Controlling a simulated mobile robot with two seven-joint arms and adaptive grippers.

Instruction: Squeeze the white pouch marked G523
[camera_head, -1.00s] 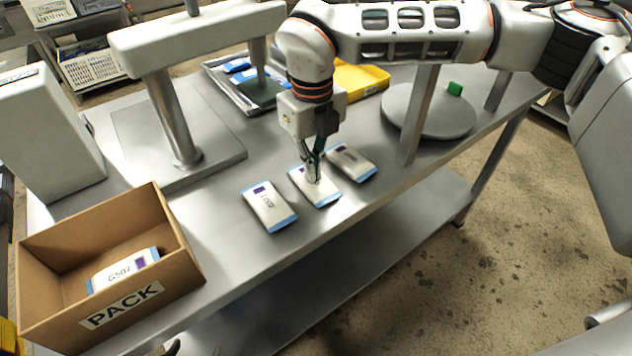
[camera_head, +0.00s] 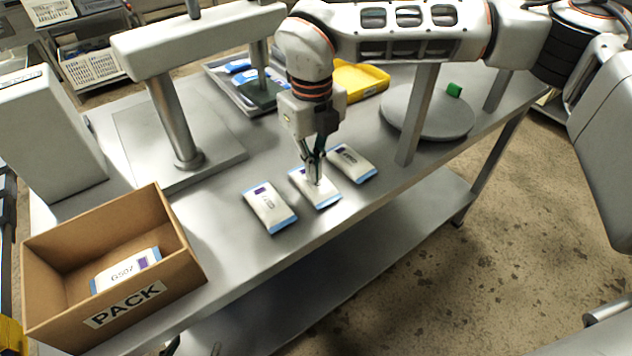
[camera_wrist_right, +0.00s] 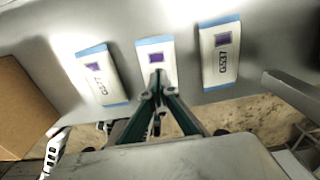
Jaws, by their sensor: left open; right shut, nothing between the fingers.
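Three white pouches with blue ends and purple squares lie flat in a row on the steel table. My right gripper (camera_head: 316,178) is shut and empty, pointing down with its fingertips at the top face of the middle pouch (camera_head: 323,199). In the right wrist view the shut fingertips (camera_wrist_right: 157,74) overlap the middle pouch (camera_wrist_right: 154,54), and its printed code is hidden. The right pouch (camera_head: 352,163) seems to read G537 in the wrist view (camera_wrist_right: 219,52). My left gripper is not in view.
A cardboard box (camera_head: 188,266) marked PACK stands at the front left with another white pouch (camera_head: 127,270) inside. A press-like stand (camera_head: 180,120) is behind it.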

